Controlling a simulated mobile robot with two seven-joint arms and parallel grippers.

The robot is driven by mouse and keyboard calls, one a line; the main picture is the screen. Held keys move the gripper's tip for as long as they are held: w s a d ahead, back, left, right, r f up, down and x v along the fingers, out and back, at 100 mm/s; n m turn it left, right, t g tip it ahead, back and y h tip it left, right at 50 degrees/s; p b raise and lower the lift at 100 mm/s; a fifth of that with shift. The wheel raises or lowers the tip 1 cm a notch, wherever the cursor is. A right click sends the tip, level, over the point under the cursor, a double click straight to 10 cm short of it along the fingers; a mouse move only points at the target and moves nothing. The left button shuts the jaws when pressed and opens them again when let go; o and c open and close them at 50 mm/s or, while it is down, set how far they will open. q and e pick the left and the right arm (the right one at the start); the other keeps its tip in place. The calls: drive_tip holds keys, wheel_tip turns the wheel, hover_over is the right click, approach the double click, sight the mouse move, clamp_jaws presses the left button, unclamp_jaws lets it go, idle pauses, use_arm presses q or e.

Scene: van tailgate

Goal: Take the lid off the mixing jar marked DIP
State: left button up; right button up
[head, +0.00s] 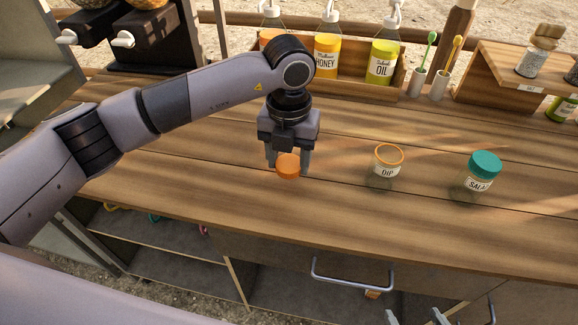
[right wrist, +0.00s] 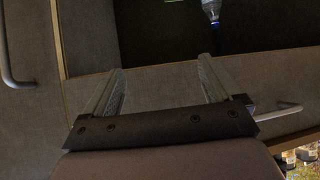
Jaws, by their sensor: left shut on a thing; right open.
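The mixing jar marked DIP (head: 388,168) stands upright on the wooden counter in the head view. Its top shows an orange rim and no lid on it. My left gripper (head: 287,168) is shut on an orange lid (head: 288,167), to the left of the jar and apart from it. The lid is at or just above the counter; I cannot tell whether it touches. My right gripper (right wrist: 162,88) is open and empty in the right wrist view, in front of the grey cabinet fronts. Its fingertips (head: 415,317) also show at the bottom of the head view.
A jar with a teal lid (head: 483,172) stands right of the DIP jar. A wooden rack with a honey bottle (head: 327,55) and an oil bottle (head: 383,62) stands behind. Cups with brushes (head: 417,80) are beside it. A drawer handle (head: 352,278) juts out below the counter. Counter left of the lid is clear.

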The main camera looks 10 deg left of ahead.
sight(289, 163)
use_arm(q)
wheel_tip(289, 163, down, 3)
drive_tip(key=shift+f, duration=0.15)
drive_tip(key=shift+f, duration=0.1)
drive_tip(key=o, duration=1.2)
drive_tip(key=shift+c, duration=0.2)
drive_tip(key=shift+r, duration=0.4)
wheel_tip(289, 163, up, 12)
drive_tip(key=b, duration=0.1)
drive_tip(key=shift+f, duration=0.25)
drive_tip(key=shift+s, duration=0.1)
